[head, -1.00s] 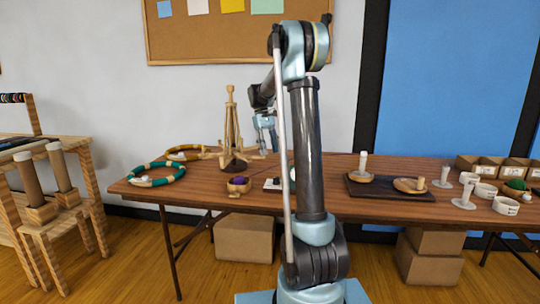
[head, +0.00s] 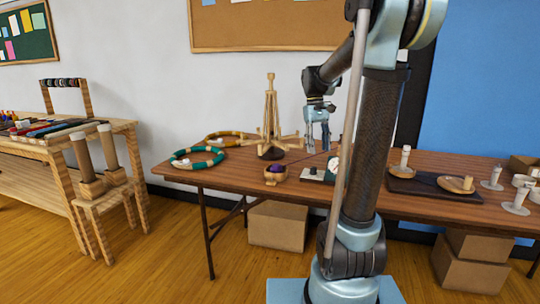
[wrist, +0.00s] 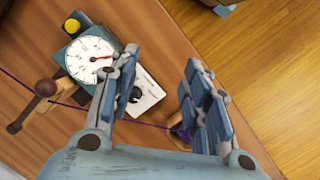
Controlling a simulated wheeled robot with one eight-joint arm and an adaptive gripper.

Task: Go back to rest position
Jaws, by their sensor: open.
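My gripper (head: 318,148) is open and empty, hanging fingers down above the table, right of the wooden yarn stand in the head view. In the wrist view its two blue-grey fingers (wrist: 160,85) are spread wide with nothing between them. Below and beyond them is a white dial with a red needle (wrist: 90,58) on a dark teal base. The dial device also shows in the head view (head: 333,164), partly hidden by my arm. A purple thread runs across the wrist view toward a purple ball (wrist: 181,130), mostly hidden by a finger.
A wooden bench (head: 60,150) stands left. Boxes (head: 277,226) sit underneath. Open floor lies between bench and table.

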